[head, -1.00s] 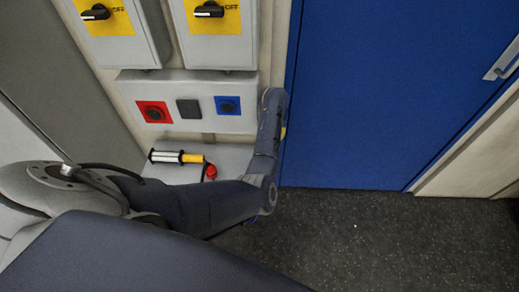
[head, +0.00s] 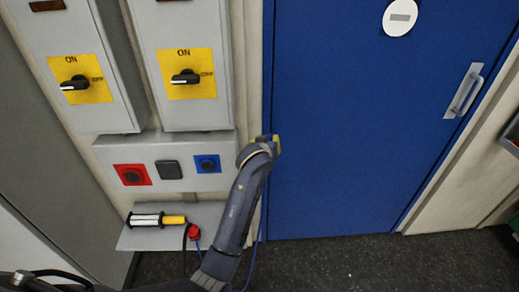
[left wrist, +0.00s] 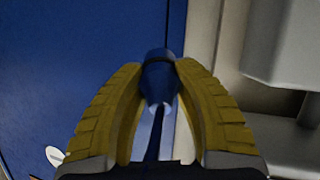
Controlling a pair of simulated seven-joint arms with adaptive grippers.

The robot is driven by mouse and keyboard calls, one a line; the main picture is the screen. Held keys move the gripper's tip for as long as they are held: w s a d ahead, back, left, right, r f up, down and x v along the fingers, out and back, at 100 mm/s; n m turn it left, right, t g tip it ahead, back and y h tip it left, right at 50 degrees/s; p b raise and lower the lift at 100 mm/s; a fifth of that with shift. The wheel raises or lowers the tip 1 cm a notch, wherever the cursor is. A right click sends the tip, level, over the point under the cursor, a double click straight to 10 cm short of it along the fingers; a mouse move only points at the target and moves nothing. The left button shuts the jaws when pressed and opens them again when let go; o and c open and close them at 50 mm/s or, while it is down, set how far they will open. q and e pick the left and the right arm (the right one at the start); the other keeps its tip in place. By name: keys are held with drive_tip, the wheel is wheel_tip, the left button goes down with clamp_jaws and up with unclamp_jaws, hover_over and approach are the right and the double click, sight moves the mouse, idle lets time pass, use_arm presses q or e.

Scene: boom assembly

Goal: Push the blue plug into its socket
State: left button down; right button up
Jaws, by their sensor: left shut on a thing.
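The blue plug (left wrist: 159,78) is held between the yellow fingers of my left gripper (left wrist: 160,85) in the left wrist view. Its cable runs back between the fingers. In the head view my left gripper (head: 276,145) is in front of the blue door's edge, to the right of the socket panel. The plug itself cannot be made out there against the door. The blue socket (head: 207,163) is at the right end of the grey panel (head: 190,184), with a visible gap between it and the gripper. My right gripper is not in view.
A red socket (head: 132,175) and a dark square cover (head: 168,170) share the panel. Two switch boxes with yellow plates (head: 187,73) are above. A shelf (head: 140,238) below holds a yellow-handled torch-like object (head: 158,220) and a red plug (head: 194,232). The blue door (head: 360,130) fills the right.

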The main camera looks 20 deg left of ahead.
use_arm(q)
drive_tip(key=s+a+f+n+t+y, duration=0.1)
drive_tip(key=s+a+f+t+y, duration=0.1)
drive_tip(key=s+a+f, duration=0.4)
drive_tip(key=s+a+f+n+t+y, duration=0.2)
drive_tip(key=s+a+f, duration=0.3)
drive_tip(key=s+a, duration=0.7)
drive_tip(key=shift+s+f+y, duration=0.3)
drive_tip(key=shift+f+y, duration=0.05)
drive_tip(key=shift+y, duration=0.25)
drive_tip(key=shift+w+a, duration=0.1)
drive_tip(key=shift+a, duration=0.05)
drive_tip(key=shift+x, duration=2.75)
drive_tip(key=shift+w+a+f, duration=0.15)
drive_tip(key=shift+w, duration=0.4)
drive_tip(key=c, duration=1)
unclamp_jaws()
drive_tip(key=shift+o, duration=0.2)
